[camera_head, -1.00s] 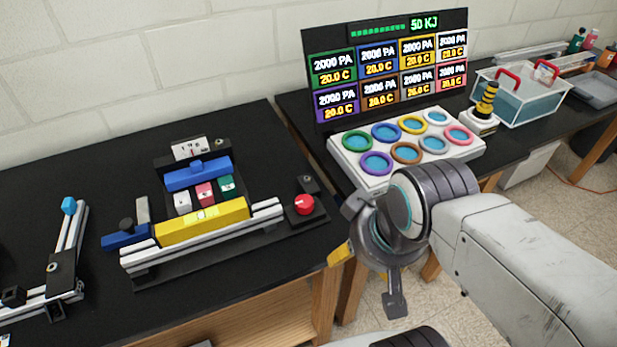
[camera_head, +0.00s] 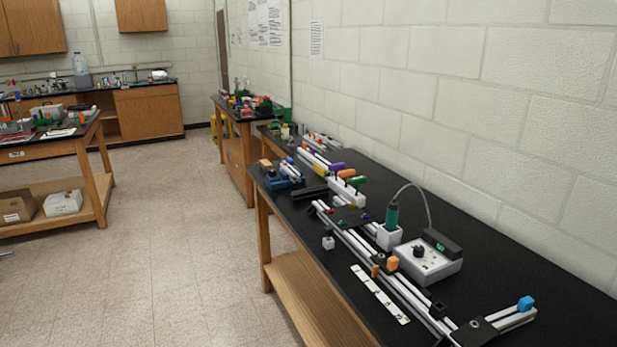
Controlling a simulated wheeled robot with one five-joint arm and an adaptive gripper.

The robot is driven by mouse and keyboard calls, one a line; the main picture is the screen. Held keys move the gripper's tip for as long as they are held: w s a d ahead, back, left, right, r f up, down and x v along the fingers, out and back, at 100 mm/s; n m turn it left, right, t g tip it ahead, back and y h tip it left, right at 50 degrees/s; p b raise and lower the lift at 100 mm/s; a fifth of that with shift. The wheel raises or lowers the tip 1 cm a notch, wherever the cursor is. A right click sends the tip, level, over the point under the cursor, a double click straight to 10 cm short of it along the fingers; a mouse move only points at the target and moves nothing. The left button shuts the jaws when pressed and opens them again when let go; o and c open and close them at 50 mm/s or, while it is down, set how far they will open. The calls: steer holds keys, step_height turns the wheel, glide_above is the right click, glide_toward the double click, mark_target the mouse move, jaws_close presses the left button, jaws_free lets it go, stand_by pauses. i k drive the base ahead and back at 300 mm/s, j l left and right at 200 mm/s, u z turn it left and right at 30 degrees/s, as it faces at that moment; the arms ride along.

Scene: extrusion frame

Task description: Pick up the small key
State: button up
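I cannot make out a small key in the head view; it may be hidden or too small to tell. The extrusion frame (camera_head: 402,288) lies along the black bench on the right, with pale rails and small blocks on them. An orange block (camera_head: 392,263) sits by the rails. A blue block (camera_head: 525,303) is at the near right end of the frame. My gripper is out of view, so its state does not show.
The black bench (camera_head: 545,265) runs along the right wall. A white box with a black knob (camera_head: 430,264) and a green-handled tool (camera_head: 391,216) in a white holder stand on it. Floor (camera_head: 190,260) is open on the left. Another table (camera_head: 60,135) stands at far left.

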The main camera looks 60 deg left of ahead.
mark_target(335, 167)
steer(key=u, duration=1.95)
steer(key=i+j+u, duration=0.3)
steer(key=i+u, duration=0.4)
steer(key=i, duration=1.4)
steer(key=i+j+z, duration=0.1)
steer(key=i+z, duration=0.3)
steer(key=i+j+z, duration=0.25)
steer(key=i+z, duration=0.15)
steer(key=i+j+z, duration=0.85)
steer(key=z, duration=0.2)
steer(key=i+j+z, duration=0.15)
steer(key=j+z, duration=0.15)
steer(key=j, duration=0.2)
steer(key=i+j+z, duration=0.1)
steer(key=j+z, duration=0.2)
steer(key=j, duration=0.1)
